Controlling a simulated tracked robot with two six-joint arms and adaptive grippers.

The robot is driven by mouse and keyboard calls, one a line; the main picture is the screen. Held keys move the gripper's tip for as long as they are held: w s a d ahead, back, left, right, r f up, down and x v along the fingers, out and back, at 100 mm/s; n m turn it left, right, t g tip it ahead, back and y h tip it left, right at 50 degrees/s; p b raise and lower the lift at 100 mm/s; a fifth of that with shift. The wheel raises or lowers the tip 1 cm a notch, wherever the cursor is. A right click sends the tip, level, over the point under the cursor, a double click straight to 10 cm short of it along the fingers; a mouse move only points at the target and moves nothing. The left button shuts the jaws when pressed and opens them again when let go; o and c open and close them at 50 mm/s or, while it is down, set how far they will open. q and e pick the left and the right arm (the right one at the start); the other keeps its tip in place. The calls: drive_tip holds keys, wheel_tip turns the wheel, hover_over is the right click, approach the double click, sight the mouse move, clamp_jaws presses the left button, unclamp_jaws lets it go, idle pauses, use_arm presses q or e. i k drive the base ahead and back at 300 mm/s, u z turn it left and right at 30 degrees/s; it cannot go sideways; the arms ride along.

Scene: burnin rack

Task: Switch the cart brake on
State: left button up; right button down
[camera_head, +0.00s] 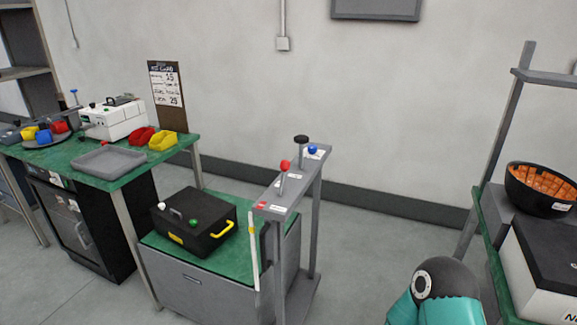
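A narrow grey stand (299,184) is right of centre, with small labels along its top. A lever with a red ball knob (285,165) stands upright near its front end. A black knob on a post (301,139) and a blue ball knob (312,149) are toward its far end. The label lettering is too small to read, so I cannot tell which control is the cart brake or how it is set. A teal and dark grey link of mine is at the bottom right, apart from the stand. Neither gripper is in view.
A green-topped grey cabinet (205,289) beside the stand carries a black case (194,221) with a yellow handle. A green bench (80,153) with bins and a grey tray (108,161) is at left. A rack with an orange-filled bowl (541,189) is at right. Floor between is clear.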

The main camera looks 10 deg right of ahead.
sight(285, 164)
drive_tip(key=u, duration=0.05)
drive_tip(key=i, duration=0.9)
drive_tip(key=z, duration=0.1)
